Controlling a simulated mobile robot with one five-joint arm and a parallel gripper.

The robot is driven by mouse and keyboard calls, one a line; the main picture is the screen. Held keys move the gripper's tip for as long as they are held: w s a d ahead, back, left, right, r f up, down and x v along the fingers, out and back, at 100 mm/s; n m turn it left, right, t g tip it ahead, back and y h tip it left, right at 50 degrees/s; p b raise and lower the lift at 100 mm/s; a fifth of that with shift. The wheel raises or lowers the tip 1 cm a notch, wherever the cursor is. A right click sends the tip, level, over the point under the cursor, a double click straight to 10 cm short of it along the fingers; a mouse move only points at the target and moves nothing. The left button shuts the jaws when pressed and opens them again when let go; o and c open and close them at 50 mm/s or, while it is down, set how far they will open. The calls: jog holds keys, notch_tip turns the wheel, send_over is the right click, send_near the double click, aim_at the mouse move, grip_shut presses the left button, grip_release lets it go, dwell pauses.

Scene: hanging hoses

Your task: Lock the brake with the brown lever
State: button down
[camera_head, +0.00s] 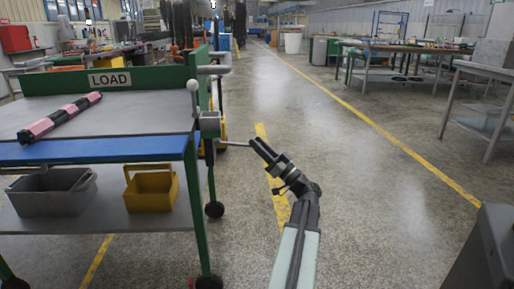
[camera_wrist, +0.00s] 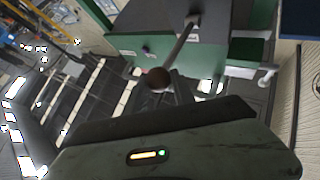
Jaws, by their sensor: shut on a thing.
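The lever shows in the head view as a thin pale rod (camera_head: 235,144) running right from the grey housing on the cart's near corner to my gripper tip. In the wrist view the lever (camera_wrist: 178,46) is a grey rod ending in a round brown knob (camera_wrist: 159,78), just beyond the dark finger edge. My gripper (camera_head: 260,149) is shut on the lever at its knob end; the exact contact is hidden. A second lever with a pale ball knob (camera_head: 193,86) stands upright at the grey housing (camera_head: 210,123).
Open floor lies right of my arm, with workbenches (camera_head: 410,75) beyond.

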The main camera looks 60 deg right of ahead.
jog(key=shift+s+d+h, duration=0.1)
jog(key=shift+d+h, duration=0.15)
jog(key=shift+h, duration=0.05)
jog(key=c, duration=1.1)
grip_release()
jog(key=shift+d, duration=0.1)
jog(key=shift+o, duration=0.2)
jog(key=shift+s, duration=0.1)
jog(key=shift+s+f, duration=0.1)
jog(key=shift+f, duration=0.1)
jog(key=s+a+f+b, duration=0.1)
jog(key=s+f+b, duration=0.1)
jog(key=s, duration=1.4)
jog(key=shift+a+f+b, duration=0.15)
jog(key=shift+b, duration=0.2)
